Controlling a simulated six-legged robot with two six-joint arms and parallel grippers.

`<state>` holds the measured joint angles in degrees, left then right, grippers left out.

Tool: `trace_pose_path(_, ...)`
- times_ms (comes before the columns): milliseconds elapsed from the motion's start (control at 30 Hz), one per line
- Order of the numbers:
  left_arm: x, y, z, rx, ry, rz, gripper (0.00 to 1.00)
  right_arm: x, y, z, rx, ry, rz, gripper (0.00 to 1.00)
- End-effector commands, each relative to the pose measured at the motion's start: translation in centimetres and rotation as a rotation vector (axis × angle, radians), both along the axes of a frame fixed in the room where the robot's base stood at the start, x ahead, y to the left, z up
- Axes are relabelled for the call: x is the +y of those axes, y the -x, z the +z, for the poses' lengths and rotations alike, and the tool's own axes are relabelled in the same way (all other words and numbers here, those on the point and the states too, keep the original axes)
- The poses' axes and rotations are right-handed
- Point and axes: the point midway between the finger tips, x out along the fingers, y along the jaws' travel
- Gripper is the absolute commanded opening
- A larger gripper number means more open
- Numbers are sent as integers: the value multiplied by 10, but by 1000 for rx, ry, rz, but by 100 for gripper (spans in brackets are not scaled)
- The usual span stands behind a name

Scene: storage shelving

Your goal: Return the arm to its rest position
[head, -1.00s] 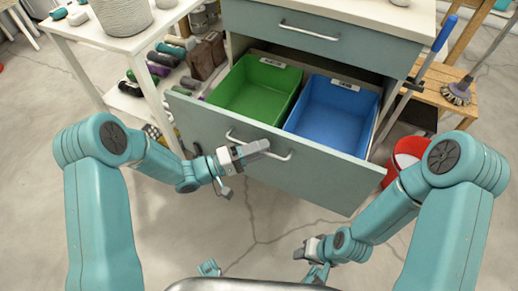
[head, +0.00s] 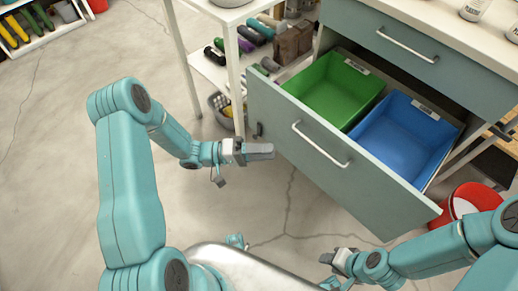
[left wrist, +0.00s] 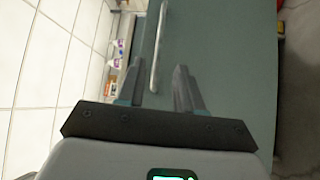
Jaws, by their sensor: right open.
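My left gripper (head: 260,152) is in front of the open drawer's grey-green front (head: 362,180), left of its metal handle (head: 320,145). It is empty and apart from the handle. In the left wrist view its two fingers (left wrist: 158,88) stand apart, with the handle (left wrist: 158,45) beyond them. The left arm reaches forward, bent at the elbow. My right gripper (head: 332,262) is low at the bottom of the head view, open and clear of the drawer. Its fingers are small and hard to make out.
The drawer holds a green bin (head: 335,85) and a blue bin (head: 405,135). A white shelf (head: 212,75) with bottles and bags stands behind left. A red bucket (head: 465,203) is to the right. The floor at left is clear.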

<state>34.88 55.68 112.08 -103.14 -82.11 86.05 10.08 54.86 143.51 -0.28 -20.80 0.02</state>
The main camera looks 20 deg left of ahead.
Motion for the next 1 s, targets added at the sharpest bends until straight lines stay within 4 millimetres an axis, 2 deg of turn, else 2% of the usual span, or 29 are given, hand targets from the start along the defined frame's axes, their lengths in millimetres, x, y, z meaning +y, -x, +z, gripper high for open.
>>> trace_pose_path(200,13,6,-2,0,1,0,36,0,0,1,0,0,0,43)
trace_pose_path(767,11,3,-3,-2,-10,14,36,0,0,1,0,0,0,43)
trace_pose_path(867,0,-11,-11,-11,-73,98,36,0,0,1,0,0,0,43)
trace_pose_path(967,-15,-31,-34,-2,-234,240,36,0,0,1,0,0,0,43)
trace_pose_path(1000,-20,-35,-48,18,-324,290,36,0,0,1,0,0,0,43)
